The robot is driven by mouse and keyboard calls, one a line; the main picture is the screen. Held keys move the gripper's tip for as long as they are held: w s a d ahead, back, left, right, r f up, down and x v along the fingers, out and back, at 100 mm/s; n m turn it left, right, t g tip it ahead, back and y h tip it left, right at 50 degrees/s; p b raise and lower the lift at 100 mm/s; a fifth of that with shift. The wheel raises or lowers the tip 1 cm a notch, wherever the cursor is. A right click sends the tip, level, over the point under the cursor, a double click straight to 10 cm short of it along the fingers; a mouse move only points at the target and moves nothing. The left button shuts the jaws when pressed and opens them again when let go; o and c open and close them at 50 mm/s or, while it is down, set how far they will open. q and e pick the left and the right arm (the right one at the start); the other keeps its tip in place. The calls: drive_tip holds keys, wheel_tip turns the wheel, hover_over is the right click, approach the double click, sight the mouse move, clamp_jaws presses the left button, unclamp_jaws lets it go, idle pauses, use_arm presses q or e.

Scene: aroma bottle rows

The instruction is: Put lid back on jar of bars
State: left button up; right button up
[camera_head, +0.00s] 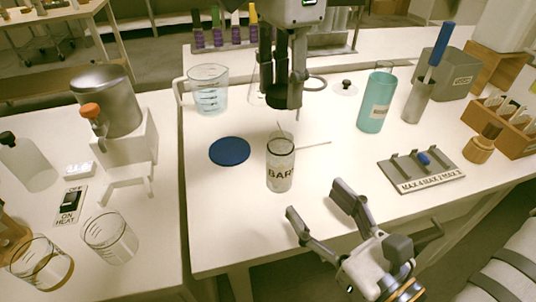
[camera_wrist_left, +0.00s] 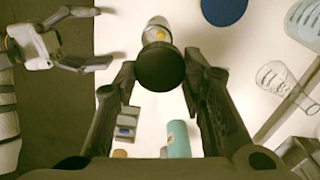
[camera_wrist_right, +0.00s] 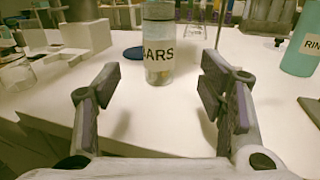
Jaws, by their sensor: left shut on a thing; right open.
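The clear glass jar (camera_head: 281,178) labelled BARS stands upright near the table's front edge. It also shows in the left wrist view (camera_wrist_left: 156,28) and the right wrist view (camera_wrist_right: 158,70). My left gripper (camera_head: 284,88) hangs above and slightly behind the jar. It is shut on a round dark lid (camera_head: 279,100), which also shows between its fingers in the left wrist view (camera_wrist_left: 160,66). The lid is clear of the jar. My right gripper (camera_head: 318,213) is open and empty in front of the jar; its spread fingers show in the right wrist view (camera_wrist_right: 158,88).
A blue disc (camera_head: 230,151) lies left of the jar. A beaker (camera_head: 208,90) stands behind it. A teal bottle (camera_head: 375,105) and a grey slotted rack (camera_head: 421,168) are to the right. A thin rod (camera_head: 313,145) lies beside the jar.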

use_arm(q)
drive_tip(key=shift+s+d, duration=0.15)
drive_tip(key=shift+s, duration=0.1)
use_arm(e)
drive_tip(key=shift+s+d, duration=0.1)
drive_tip(key=shift+s, duration=0.15)
drive_tip(key=x, duration=1.2)
drive_tip(key=shift+w, duration=0.1)
drive_tip(key=shift+c, duration=0.6)
clamp_jaws()
use_arm(q)
hover_over(280, 152)
drive_tip(key=w, duration=0.2)
drive_tip(key=shift+d+f, duration=0.2)
drive_tip(key=shift+f, duration=2.3)
drive_tip(key=shift+f, duration=0.9)
drive_tip(key=shift+f, duration=0.55)
